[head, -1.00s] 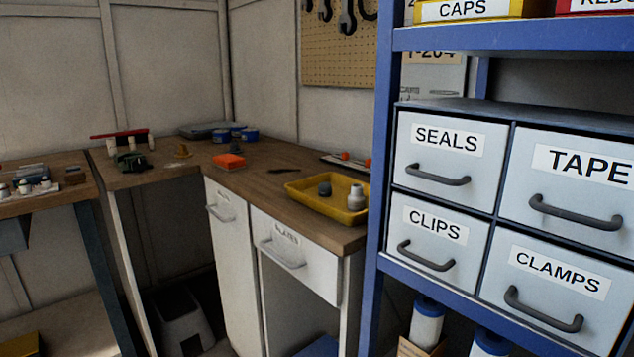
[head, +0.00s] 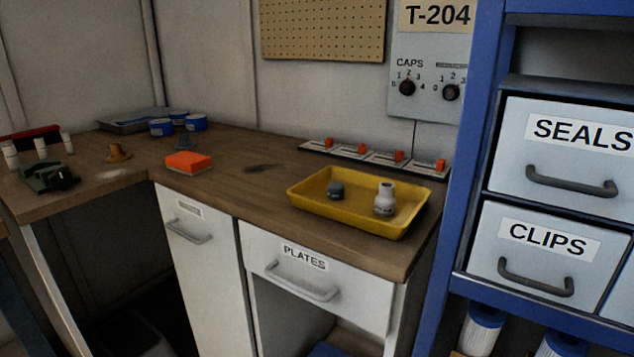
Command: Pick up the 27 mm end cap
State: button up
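A dark grey rounded cap (head: 336,190) sits in the yellow tray (head: 300,205) at the right end of the wooden worktop. A light grey fitting with a narrower neck (head: 385,199) stands upright in the same tray, to the right of the cap and apart from it. I can read no size marking on either, so I cannot tell which piece is the 27 mm end cap. A small dark grey piece (head: 184,141) also stands near the blue tins, and a brown cone-like piece (head: 117,153) is farther left. My gripper is not in view.
An orange block (head: 188,162) and blue tins (head: 196,123) lie left of the tray. A row of plates with orange knobs (head: 362,149) runs behind it. The blue shelf post (head: 465,150) rises close on the right. The worktop (head: 240,190) left of the tray is mostly clear.

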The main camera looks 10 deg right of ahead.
aim_at(335, 188)
jog(key=i+j+z, duration=0.1)
jog(key=j, duration=0.25)
jog(key=i+j, duration=0.25)
jog(key=j, duration=0.15)
jog(key=i+j+z, duration=0.15)
jog(key=j, duration=0.25)
jog(key=i+j, duration=0.15)
jog(key=j, duration=0.25)
jog(key=i+j+z, duration=0.15)
jog(key=j, duration=0.25)
